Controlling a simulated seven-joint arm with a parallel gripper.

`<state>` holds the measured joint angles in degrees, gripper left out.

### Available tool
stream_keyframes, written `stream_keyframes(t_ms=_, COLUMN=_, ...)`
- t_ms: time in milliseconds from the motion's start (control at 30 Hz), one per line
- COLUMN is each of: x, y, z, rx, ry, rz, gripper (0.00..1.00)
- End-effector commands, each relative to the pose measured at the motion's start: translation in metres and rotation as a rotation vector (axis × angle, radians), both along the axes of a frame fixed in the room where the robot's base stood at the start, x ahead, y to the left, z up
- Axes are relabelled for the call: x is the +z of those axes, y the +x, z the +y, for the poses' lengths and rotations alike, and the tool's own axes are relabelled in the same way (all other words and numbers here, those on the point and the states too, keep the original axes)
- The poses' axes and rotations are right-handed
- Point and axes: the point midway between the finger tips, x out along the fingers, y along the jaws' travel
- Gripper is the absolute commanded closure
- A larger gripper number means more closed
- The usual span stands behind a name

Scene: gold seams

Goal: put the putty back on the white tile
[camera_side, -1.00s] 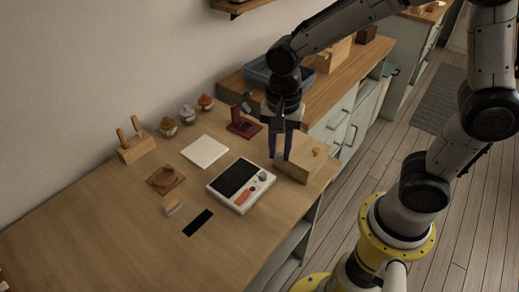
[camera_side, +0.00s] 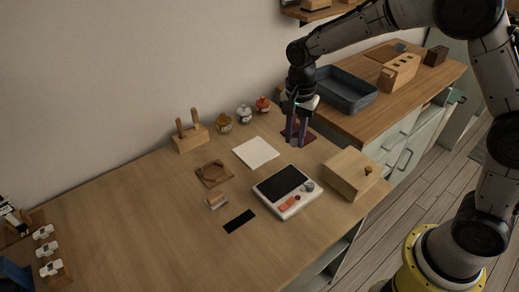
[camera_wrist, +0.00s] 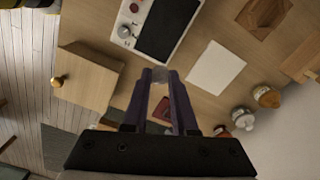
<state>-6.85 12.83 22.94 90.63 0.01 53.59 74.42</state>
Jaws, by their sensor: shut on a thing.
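The white tile (camera_side: 256,152) lies flat on the bench behind the dark-screened device; nothing shows on it. In the wrist view the tile (camera_wrist: 215,68) is to the right of my fingertips. My gripper (camera_side: 296,143) points down over the back of the bench, to the right of the tile and in front of the dark red stand (camera_side: 309,133). In the wrist view my gripper (camera_wrist: 160,77) is shut on a small grey lump, apparently the putty (camera_wrist: 160,76), between its fingertips. The lump cannot be made out in the side view.
The device (camera_side: 287,191) with knobs stands in front of the tile. A wooden box (camera_side: 350,174) is at its right. Several small jars (camera_side: 244,113) line the wall. A wooden holder (camera_side: 190,139) and a wooden plate (camera_side: 214,174) lie left.

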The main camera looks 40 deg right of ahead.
Motion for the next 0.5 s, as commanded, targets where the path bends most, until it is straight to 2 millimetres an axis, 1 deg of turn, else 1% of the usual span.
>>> stream_keyframes(t_ms=33, x=-0.006, y=0.011, z=0.002, rx=0.0, ry=0.0, rz=0.002, gripper=1.0)
stream_keyframes(t_ms=100, x=-0.013, y=0.026, z=0.003, rx=0.0, ry=-0.001, rz=0.002, gripper=1.0)
stream_keyframes(t_ms=333, x=-0.034, y=0.07, z=0.009, rx=0.001, ry=0.0, rz=0.002, gripper=1.0)
stream_keyframes(t_ms=400, x=-0.049, y=0.08, z=0.01, rx=0.001, ry=-0.001, rz=0.005, gripper=1.0)
stream_keyframes(t_ms=500, x=-0.064, y=0.094, z=0.012, rx=0.001, ry=0.0, rz=0.003, gripper=1.0)
